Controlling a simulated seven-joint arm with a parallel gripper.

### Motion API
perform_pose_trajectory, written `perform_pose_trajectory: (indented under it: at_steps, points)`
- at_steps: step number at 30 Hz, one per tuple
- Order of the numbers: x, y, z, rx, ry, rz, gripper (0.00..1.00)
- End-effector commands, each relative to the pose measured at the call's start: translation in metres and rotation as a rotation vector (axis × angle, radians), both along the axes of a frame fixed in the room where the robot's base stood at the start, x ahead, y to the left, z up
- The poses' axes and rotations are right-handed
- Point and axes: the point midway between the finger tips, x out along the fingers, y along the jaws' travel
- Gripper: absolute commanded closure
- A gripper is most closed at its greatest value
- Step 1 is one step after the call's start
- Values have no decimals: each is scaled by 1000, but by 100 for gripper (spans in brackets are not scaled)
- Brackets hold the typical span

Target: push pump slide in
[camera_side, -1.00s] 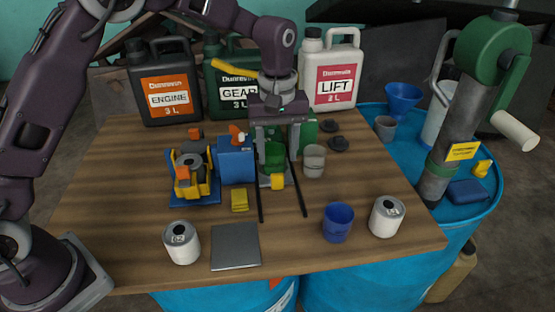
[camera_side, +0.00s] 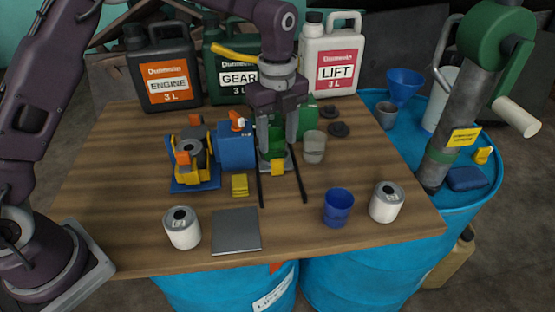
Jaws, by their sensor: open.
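My gripper (camera_side: 279,152) points down over the middle of the wooden table, with its two fingers apart. Between and behind the fingers is a green block (camera_side: 275,137) with a small yellow piece (camera_side: 278,168) at its front, on a grey base. The fingers partly hide the block, and I cannot tell whether they touch it. I cannot tell for sure which part is the pump slide. A blue block (camera_side: 236,148) with an orange and white top stands just left of the gripper. A yellow and grey assembly (camera_side: 192,160) sits on a blue base farther left.
Two thin black bars (camera_side: 301,187) lie in front of the gripper. A grey cup (camera_side: 314,147) stands close on its right. A grey plate (camera_side: 236,232), a blue cup (camera_side: 338,207) and two white cans (camera_side: 182,227) are in front. Large jugs (camera_side: 168,75) line the back.

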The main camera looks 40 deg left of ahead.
Motion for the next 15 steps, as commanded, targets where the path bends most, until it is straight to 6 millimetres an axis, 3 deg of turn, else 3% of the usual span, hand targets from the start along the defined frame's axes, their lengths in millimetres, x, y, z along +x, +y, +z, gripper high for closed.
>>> perform_pose_trajectory:
  at_steps: [3, 6, 15]
  points:
    - [0, 0, 0, 0, 0, -254, 51]
    - [0, 0, -3, 1, 1, -350, 51]
    - [-1, 0, -56, 0, 4, -362, 51]
